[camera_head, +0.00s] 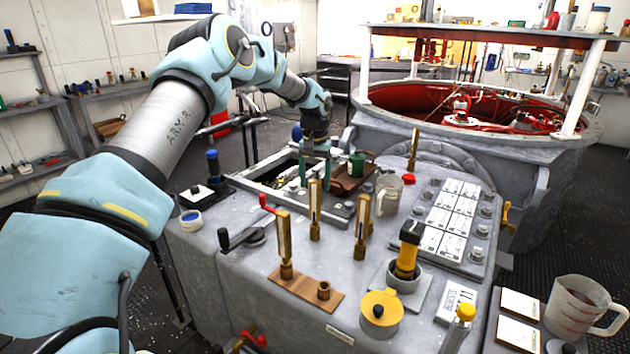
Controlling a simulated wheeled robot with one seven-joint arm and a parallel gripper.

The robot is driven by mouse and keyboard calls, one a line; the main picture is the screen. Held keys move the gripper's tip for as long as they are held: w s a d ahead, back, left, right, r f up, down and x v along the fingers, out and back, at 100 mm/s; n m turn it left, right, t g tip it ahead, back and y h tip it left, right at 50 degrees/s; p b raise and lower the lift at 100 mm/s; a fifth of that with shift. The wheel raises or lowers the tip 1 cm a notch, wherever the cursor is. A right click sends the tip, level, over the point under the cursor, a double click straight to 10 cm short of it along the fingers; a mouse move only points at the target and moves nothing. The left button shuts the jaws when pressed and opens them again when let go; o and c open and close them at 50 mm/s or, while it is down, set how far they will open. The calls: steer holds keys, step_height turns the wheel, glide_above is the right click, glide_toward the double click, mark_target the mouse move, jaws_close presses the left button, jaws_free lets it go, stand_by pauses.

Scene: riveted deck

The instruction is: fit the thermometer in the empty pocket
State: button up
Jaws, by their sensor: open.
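Several brass thermometers with pale scales stand upright on the grey machine top. One thermometer (285,240) stands in the left pocket of a small wooden rack (298,283). The rack's right pocket, a short brass socket (323,291), is empty. Another thermometer (314,211) stands behind the rack, one (362,229) stands to its right, and one (414,150) stands farther back. Which one is loose I cannot tell. My gripper (318,176) points down, open, beyond the thermometer behind the rack, near the edge of a recess. I see nothing between its fingers.
A brown tray (347,186) with a green container (357,164) is right of my gripper.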

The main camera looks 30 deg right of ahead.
step_height(320, 180, up, 11)
steer(key=b, duration=0.3)
steer(key=shift+f, duration=0.1)
stand_by(0.4)
steer(key=s+a+n, duration=0.2)
steer(key=a, duration=1.2)
steer(key=s+a+n, duration=0.1)
steer(key=s+a, duration=0.1)
steer(key=a, duration=1.1)
steer(key=s+a+f+n, duration=0.2)
steer(key=s+a, duration=0.5)
steer(key=a, duration=0.2)
steer(key=s+a+f+n+t, duration=0.1)
steer(key=s+a+f+n, duration=0.1)
steer(key=s+a, duration=0.6)
steer(key=shift+s+a+f+n+t, duration=0.3)
steer(key=shift+a+f, duration=0.1)
